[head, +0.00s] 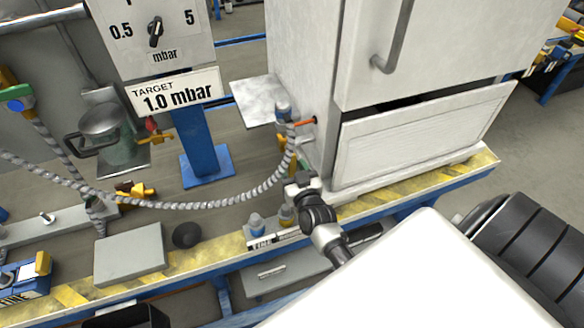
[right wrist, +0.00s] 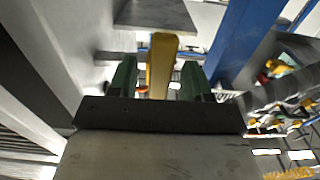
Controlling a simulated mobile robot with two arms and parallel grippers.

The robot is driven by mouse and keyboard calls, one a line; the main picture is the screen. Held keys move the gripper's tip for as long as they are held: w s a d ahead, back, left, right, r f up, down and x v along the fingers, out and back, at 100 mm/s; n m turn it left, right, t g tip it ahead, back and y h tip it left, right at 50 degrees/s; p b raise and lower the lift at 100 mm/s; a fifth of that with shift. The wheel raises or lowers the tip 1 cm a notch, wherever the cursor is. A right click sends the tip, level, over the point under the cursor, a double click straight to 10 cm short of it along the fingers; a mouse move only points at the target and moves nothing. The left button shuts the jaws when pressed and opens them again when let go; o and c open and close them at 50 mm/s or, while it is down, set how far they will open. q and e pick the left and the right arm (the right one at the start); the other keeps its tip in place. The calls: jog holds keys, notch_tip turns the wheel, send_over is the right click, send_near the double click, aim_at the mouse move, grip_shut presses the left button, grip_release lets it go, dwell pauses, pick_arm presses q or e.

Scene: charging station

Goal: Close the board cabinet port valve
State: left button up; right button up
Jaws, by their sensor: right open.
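The white board cabinet (head: 405,150) stands on the bench at the right of the head view. On its lower left side is the port, with an orange-tipped rod (head: 304,122) and a blue-grey fitting (head: 283,110), near where the grey ribbed hose (head: 235,200) ends. My right gripper (head: 295,172) is low beside this port, its fingertips mostly hidden in the head view. In the right wrist view, the right gripper (right wrist: 158,82) has its green fingers apart, with a yellow valve lever (right wrist: 160,65) between them. I cannot tell whether they touch it. My left gripper is not in view.
A gauge panel (head: 155,40) with a "1.0 mbar" target sign (head: 175,93) stands on a blue post (head: 200,145) left of the cabinet. A grey plate (head: 130,252) and a black knob (head: 187,235) lie near the bench's front edge. The hose crosses the bench.

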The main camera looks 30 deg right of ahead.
jog(key=shift+w+d, duration=0.1)
jog(key=shift+w, duration=0.25)
grip_shut()
jog(key=shift+m, duration=0.3)
jog(key=shift+w+a+r+m+p, duration=0.15)
jog(key=shift+a+r+m+p, duration=0.5)
jog(key=shift+m, duration=2.2)
jog(key=shift+w+a+r+m+p, duration=0.15)
jog(key=shift+a+r+m+p, duration=0.5)
jog(key=shift+m, duration=2.25)
jog(key=shift+w+a+r+m+p, duration=0.15)
jog(key=shift+a+r+m+p, duration=0.5)
jog(key=shift+m, duration=2.2)
jog(key=shift+a+r, duration=0.1)
jog(key=shift+r, duration=0.05)
